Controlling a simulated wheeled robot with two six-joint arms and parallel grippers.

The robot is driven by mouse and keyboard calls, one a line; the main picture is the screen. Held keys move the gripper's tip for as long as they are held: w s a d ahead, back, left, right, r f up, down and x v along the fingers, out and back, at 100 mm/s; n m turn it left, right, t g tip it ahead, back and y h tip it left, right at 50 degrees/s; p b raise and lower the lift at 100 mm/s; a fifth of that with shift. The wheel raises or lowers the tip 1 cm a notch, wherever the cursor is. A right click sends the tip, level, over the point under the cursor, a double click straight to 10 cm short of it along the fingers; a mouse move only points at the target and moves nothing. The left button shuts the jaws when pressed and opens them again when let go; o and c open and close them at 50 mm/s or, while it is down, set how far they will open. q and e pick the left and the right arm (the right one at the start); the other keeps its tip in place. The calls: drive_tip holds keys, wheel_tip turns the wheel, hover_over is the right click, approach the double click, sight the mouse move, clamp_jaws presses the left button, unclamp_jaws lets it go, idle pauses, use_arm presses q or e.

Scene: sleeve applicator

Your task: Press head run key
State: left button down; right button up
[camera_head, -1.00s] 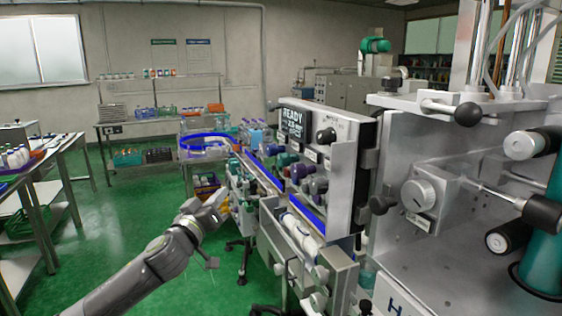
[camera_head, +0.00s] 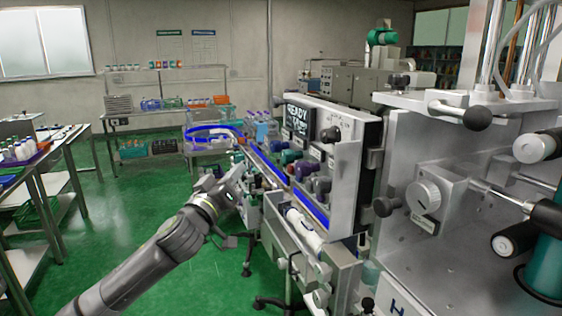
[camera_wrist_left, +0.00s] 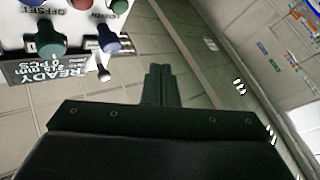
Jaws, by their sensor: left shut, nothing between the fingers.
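The control panel (camera_head: 345,150) of the applicator has a dark READY display (camera_head: 298,118) and several coloured knobs or keys, among them a teal one (camera_head: 290,156) and a red one (camera_head: 304,168). Their labels are too small to read here, so I cannot tell which is the head run key. My left gripper (camera_head: 238,172) is shut and empty, to the left of the panel and apart from it. In the left wrist view its fingers (camera_wrist_left: 158,84) point past the panel; a teal knob (camera_wrist_left: 50,38), a blue knob (camera_wrist_left: 108,38) and an OFFSET label show upper left.
A conveyor with blue edges (camera_head: 262,165) runs beside the panel toward a round blue-rimmed table (camera_head: 213,134). A white roller (camera_head: 303,228) sits below the panel. Machine levers (camera_head: 465,112) stand at right. The green floor (camera_head: 150,200) is open at left.

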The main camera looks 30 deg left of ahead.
use_arm(q)
drive_tip(key=w+d+p, duration=0.1)
drive_tip(key=w+d, duration=0.3)
drive_tip(key=w, duration=0.1)
drive_tip(key=shift+w+d, duration=0.25)
drive_tip(key=shift+d, duration=0.15)
drive_tip(key=shift+w, duration=0.1)
idle(1.8)
drive_tip(key=shift+w+d, duration=0.2)
drive_tip(key=shift+d, duration=0.05)
